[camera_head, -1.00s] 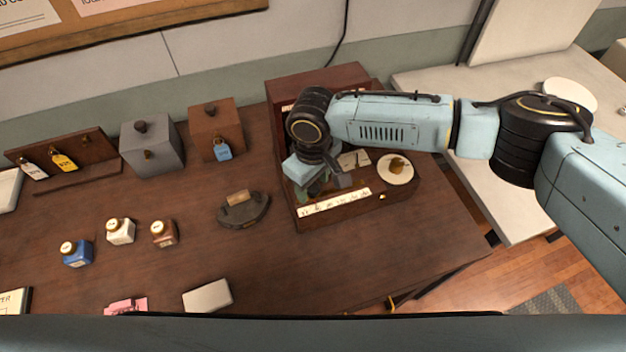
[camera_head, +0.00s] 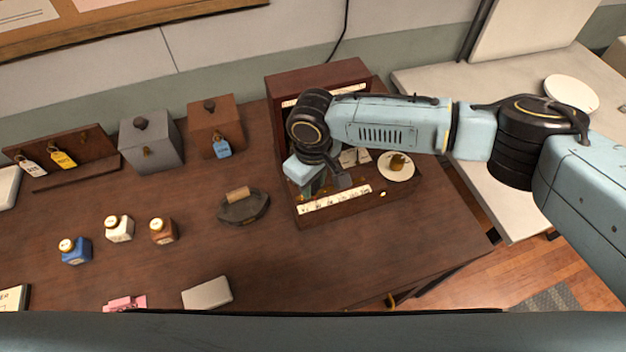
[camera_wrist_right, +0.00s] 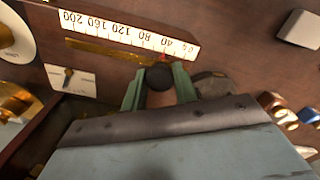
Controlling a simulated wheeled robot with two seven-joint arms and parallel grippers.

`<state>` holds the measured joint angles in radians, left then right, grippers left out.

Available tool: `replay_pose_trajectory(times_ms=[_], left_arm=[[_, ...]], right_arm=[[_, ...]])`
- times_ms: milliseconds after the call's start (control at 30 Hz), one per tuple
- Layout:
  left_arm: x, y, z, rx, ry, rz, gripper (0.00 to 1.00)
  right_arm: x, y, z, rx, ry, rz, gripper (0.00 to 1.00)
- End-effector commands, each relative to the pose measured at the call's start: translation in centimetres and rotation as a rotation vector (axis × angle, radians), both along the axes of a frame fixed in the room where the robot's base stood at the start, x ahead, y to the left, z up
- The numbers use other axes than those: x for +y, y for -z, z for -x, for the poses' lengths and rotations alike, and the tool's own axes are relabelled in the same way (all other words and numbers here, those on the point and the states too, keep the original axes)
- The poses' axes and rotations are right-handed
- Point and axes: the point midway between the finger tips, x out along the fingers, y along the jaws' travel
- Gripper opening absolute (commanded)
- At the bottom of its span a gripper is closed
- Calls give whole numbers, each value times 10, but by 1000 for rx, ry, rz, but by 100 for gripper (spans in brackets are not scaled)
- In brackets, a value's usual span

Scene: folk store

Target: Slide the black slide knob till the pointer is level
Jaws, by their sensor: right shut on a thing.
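The black slide knob (camera_wrist_right: 159,77) sits between the green fingers of my right gripper (camera_wrist_right: 160,88) in the right wrist view. The gripper is shut on it at the low-number end of the white number scale (camera_wrist_right: 130,35), beside a small red marker. A brass slot (camera_wrist_right: 100,47) runs along the scale. The pointer card (camera_wrist_right: 72,80) carries a thin dark needle; whether it is level I cannot tell. In the head view my right gripper (camera_head: 314,186) reaches down into the wooden scale box (camera_head: 345,212) and hides the knob. My left gripper is not in view.
A white dish (camera_head: 397,173) with a brass piece stands right of the gripper. A dark iron-like object (camera_head: 243,209) lies left of the box. Several small bottles (camera_head: 119,229) and two lidded boxes (camera_head: 151,145) stand farther left.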

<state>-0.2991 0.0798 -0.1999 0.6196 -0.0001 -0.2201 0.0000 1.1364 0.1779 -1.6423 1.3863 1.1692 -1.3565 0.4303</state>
Motion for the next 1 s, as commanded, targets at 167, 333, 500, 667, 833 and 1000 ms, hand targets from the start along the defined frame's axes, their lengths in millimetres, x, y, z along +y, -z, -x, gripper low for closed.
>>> replay_pose_trajectory(times_ms=[167, 333, 500, 667, 833, 1000], left_arm=[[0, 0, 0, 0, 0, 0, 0], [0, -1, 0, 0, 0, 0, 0], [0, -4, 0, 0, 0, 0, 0], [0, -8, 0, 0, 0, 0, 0], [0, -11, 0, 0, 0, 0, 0], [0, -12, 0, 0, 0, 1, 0]], right_arm=[[0, 0, 0, 1, 0, 1, 18], [-2, 0, 0, 1, 1, 0, 18], [-8, -1, -3, 1, 3, 1, 18], [-16, 0, -5, 2, 1, 1, 18], [-24, 0, -8, 2, 2, 1, 18], [-27, 0, -9, 1, 0, 0, 18]])
